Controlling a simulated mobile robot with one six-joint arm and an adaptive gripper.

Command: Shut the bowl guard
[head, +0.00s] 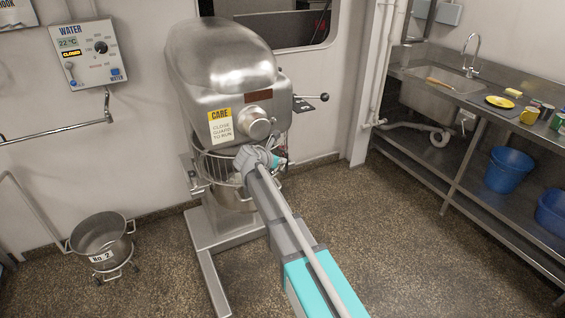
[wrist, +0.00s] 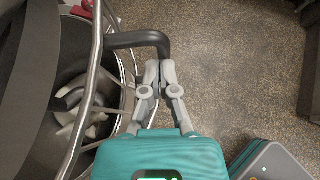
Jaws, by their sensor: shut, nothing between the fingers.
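A large steel mixer (head: 228,90) stands against the wall. Its wire bowl guard (head: 213,167) runs around the front above the bowl (head: 233,200), partly hidden by my arm. In the wrist view the guard's bent rails (wrist: 95,85) cross the left side, with the bowl's dark inside and a metal beater (wrist: 78,118) behind them. A dark bent handle (wrist: 138,40) sticks out from the guard to the right. My gripper (wrist: 160,68) is shut and empty, its fingertips at the handle's bent end; I cannot tell whether they touch. The gripper also shows in the head view (head: 279,162).
A wheeled bowl (head: 101,240) stands on the floor at left, below a wall water panel (head: 88,55). A steel sink counter (head: 480,105) with blue tubs (head: 508,170) beneath lines the right. Floor between mixer and counter is clear.

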